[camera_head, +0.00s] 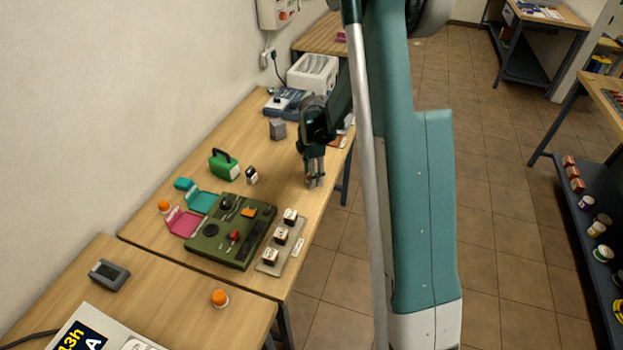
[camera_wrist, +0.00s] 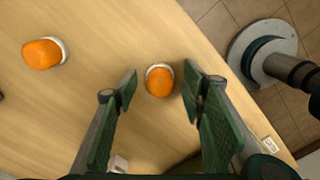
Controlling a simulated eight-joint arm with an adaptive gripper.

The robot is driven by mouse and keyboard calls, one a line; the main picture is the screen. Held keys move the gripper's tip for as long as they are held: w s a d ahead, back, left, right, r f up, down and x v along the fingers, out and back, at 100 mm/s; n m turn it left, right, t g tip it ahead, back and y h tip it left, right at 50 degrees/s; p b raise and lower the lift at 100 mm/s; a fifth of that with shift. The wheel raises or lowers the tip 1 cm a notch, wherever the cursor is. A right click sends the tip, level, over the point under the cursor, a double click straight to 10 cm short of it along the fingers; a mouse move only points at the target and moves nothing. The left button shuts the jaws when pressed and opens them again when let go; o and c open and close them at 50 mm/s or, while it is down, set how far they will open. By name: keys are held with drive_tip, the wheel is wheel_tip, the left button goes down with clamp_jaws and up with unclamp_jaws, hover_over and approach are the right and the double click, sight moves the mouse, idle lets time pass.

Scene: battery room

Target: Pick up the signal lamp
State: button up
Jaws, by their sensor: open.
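Two orange domes on white bases, which look like signal lamps, show in both views. In the wrist view, one dome (camera_wrist: 160,80) lies between and beyond my open fingertips (camera_wrist: 160,88), apart from them. The other dome (camera_wrist: 43,53) is at the upper left. In the head view, one dome (camera_head: 163,206) is beside the pink case and another (camera_head: 220,298) is on the near table. My gripper (camera_head: 314,184) there points down, empty, near the right edge of the far table. I cannot tell which dome in one view matches which in the other.
On the far table (camera_head: 150,232) are an olive control panel (camera_head: 205,252), a green carrying box (camera_head: 224,166), a pink case (camera_head: 182,222), a teal case (camera_head: 202,201) and a grey tray (camera_head: 270,266) of small blocks. A grey meter (camera_head: 109,274) lies on the near table.

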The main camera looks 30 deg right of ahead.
drive_tip(key=shift+c, duration=0.6)
drive_tip(key=c, duration=0.9)
drive_tip(key=shift+o, duration=0.2)
drive_tip(key=shift+r, duration=0.1)
drive_tip(key=shift+r+p, duration=0.7)
drive_tip(key=shift+r, duration=4.2)
